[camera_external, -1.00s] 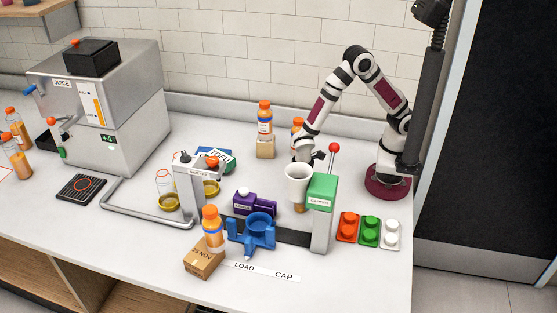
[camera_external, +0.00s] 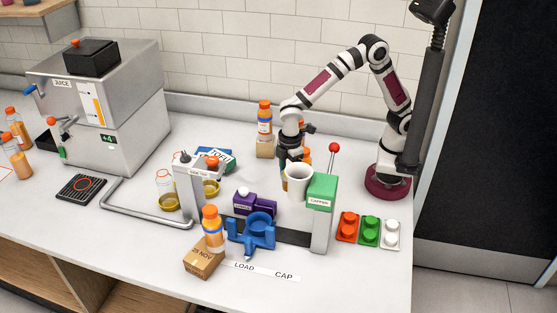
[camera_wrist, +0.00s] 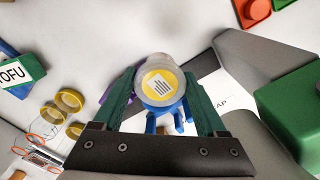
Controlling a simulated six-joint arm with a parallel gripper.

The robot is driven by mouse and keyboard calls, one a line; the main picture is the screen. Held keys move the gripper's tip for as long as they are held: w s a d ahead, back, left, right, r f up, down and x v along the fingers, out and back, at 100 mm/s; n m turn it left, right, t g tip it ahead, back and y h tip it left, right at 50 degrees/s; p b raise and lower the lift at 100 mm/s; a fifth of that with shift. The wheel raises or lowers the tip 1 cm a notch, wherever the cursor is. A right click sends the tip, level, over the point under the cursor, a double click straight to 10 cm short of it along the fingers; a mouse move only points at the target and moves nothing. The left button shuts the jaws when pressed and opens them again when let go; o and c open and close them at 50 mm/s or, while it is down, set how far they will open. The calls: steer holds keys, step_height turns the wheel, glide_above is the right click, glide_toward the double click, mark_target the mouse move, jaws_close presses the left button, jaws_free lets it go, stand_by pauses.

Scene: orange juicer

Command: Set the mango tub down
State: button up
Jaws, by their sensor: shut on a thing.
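The mango tub (camera_wrist: 160,84) is round with a clear rim and a yellow label on top, seen from above in the wrist view. My gripper (camera_wrist: 161,104) has its two green fingers closed on either side of it.
The blue holder (camera_external: 258,229) and the purple labeler (camera_external: 252,203) are nearby. A cardboard block with a bottle (camera_external: 265,128) stands behind. Red, green and white lid trays (camera_external: 369,231) lie right.

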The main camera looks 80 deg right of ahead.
steer(key=w+a+r, duration=0.4)
steer(key=w+a, duration=0.1)
steer(key=a, duration=0.2)
steer(key=s+a+f, duration=0.1)
steer(key=s+a, duration=0.2)
steer(key=a, duration=0.5)
steer(key=s+a+f+n, duration=0.3)
steer(key=s+a+f, duration=0.2)
steer(key=s+a, duration=0.75)
steer(key=f, duration=0.9)
steer(key=shift+s+d+f, duration=0.25)
steer(key=shift+s+d, duration=0.15)
steer(key=o, duration=1.3)
steer(key=shift+f, duration=0.1)
steer(key=shift+n, duration=0.3)
step_height(320, 180, up, 12)
steer(key=shift+r, duration=0.15)
